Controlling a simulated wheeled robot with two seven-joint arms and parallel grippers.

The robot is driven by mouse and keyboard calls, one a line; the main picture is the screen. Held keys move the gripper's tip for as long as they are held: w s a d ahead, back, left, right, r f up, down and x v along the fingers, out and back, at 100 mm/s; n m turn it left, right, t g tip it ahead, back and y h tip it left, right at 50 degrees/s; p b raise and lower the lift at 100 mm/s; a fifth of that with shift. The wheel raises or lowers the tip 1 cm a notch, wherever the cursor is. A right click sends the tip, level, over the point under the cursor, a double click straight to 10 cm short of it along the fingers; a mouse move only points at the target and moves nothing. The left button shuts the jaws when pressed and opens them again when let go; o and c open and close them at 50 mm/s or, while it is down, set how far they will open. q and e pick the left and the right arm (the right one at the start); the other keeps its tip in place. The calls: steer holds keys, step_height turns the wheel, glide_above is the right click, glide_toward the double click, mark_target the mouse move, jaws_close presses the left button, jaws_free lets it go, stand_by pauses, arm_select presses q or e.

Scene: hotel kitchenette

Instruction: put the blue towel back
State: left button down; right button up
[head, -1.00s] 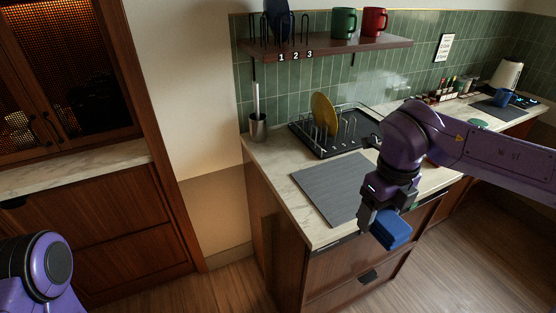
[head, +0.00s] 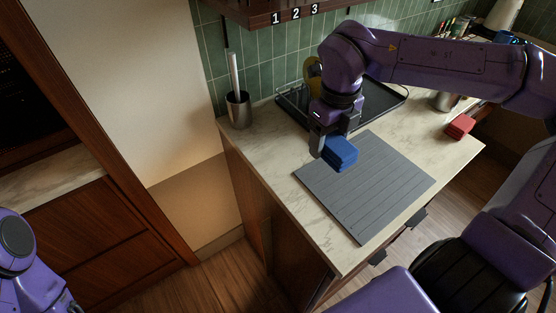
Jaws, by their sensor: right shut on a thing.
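The blue towel (head: 341,153) is a small folded block in the head view. My right gripper (head: 330,148) is shut on it, above the back left part of the grey ridged mat (head: 375,195) on the counter. I cannot tell whether the towel touches the mat. A red folded cloth (head: 460,126) lies on the counter to the right. My left arm shows at the lower left edge, but its gripper is out of view.
A black dish rack (head: 394,98) with a yellow plate (head: 312,72) stands behind my right arm, partly hidden. A metal cup (head: 238,109) holding a utensil stands at the back left. A shelf labelled 1, 2, 3 (head: 262,12) hangs above. The mat's front is clear.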

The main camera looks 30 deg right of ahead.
steer(key=w+a+f+p, duration=0.2)
steer(key=w+a+f, duration=0.1)
steer(key=w+a, duration=0.25)
glide_above(278, 170)
steer(key=f, duration=0.5)
steer(key=shift+d+f+p, duration=0.2)
steer(key=shift+f+p, duration=0.05)
steer(key=shift+p, duration=0.05)
step_height(278, 170, down, 3)
steer(key=shift+a+r+p, duration=0.15)
steer(key=shift+r+p, duration=0.05)
steer(key=shift+p, duration=0.6)
steer(key=shift+w+f, duration=0.1)
steer(key=shift+f, duration=0.35)
steer(key=shift+f+b, duration=0.3)
steer(key=o, duration=0.9)
steer(key=shift+o, duration=0.2)
